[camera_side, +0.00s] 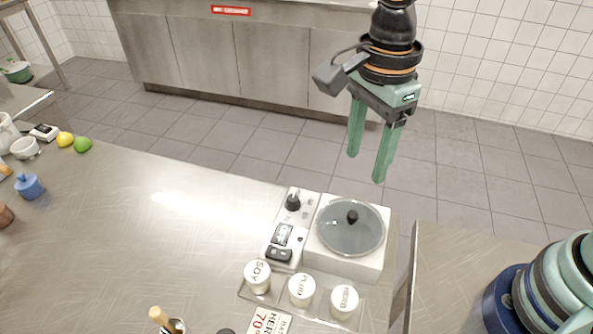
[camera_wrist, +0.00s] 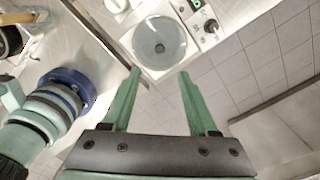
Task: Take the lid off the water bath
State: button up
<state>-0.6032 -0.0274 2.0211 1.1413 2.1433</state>
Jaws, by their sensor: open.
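The water bath (camera_side: 373,265) is a white box at the right end of the steel counter. Its round glass lid (camera_side: 340,236) with a dark knob (camera_side: 352,216) lies on top of it. My gripper (camera_side: 366,168) is open and empty, pointing down, above the bath and apart from the lid. Its two green fingers also show in the wrist view (camera_wrist: 160,73).
A control panel with a black dial (camera_side: 293,202) adjoins the bath's left side. Several white-lidded jars, including one marked SOY (camera_side: 257,277), stand in front. A label card (camera_side: 268,322) lies nearer. Lemon (camera_side: 65,139) and lime (camera_side: 82,144) lie far left. The counter's middle (camera_side: 170,215) is clear.

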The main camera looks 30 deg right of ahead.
aim_at(353, 213)
notch_tip(353, 213, down, 12)
jog(key=shift+a+f, duration=0.15)
dwell(0.6)
jog(key=shift+c, duration=0.3)
grip_shut()
